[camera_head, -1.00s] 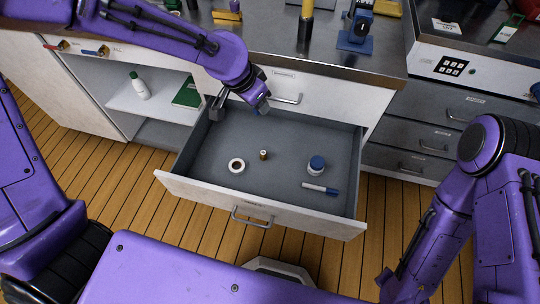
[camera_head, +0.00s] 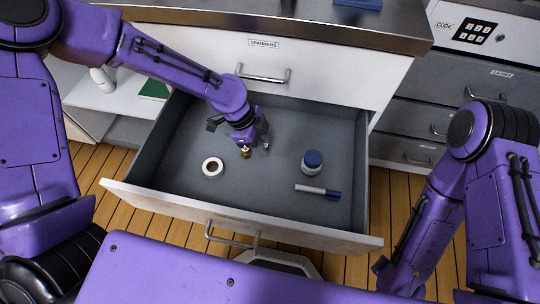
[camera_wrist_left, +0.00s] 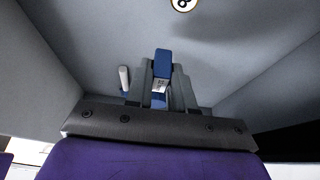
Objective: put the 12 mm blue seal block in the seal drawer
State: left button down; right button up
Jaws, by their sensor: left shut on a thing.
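The open drawer (camera_head: 325,226) has a grey interior and a light front; I cannot read a label on that front. My left gripper (camera_head: 263,145) is down inside it, near the middle. In the left wrist view my left gripper (camera_wrist_left: 160,88) is shut on a small blue block (camera_wrist_left: 163,60) with a white label. The block's size marking is not legible, and the block is hidden in the head view. My right arm shows at the right, but its gripper is not in view.
A shut drawer labelled SPANNERS (camera_head: 300,58) is above. Grey drawers (camera_head: 450,85) stand right.

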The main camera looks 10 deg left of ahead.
aim_at(270, 160)
pick_arm(q)
jog(key=shift+w+d+f, duration=0.2)
jog(key=shift+d+f, duration=0.15)
jog(key=shift+f, duration=0.15)
jog(key=shift+w+d+f, duration=0.15)
jog(key=shift+d+f, duration=0.2)
jog(key=shift+f, duration=0.1)
jog(key=x, duration=0.1)
jog(key=b+x, duration=0.1)
jog(key=x, duration=0.1)
jog(key=shift+a+f, duration=0.15)
jog(key=shift+f, duration=0.5)
jog(key=c, duration=1)
grip_release()
jog(key=shift+w, duration=0.1)
jog(key=shift+r, duration=0.1)
jog(key=p+v, duration=0.2)
jog(key=v, duration=1)
jog(key=shift+a+p, duration=0.1)
jog(key=shift+p, duration=0.25)
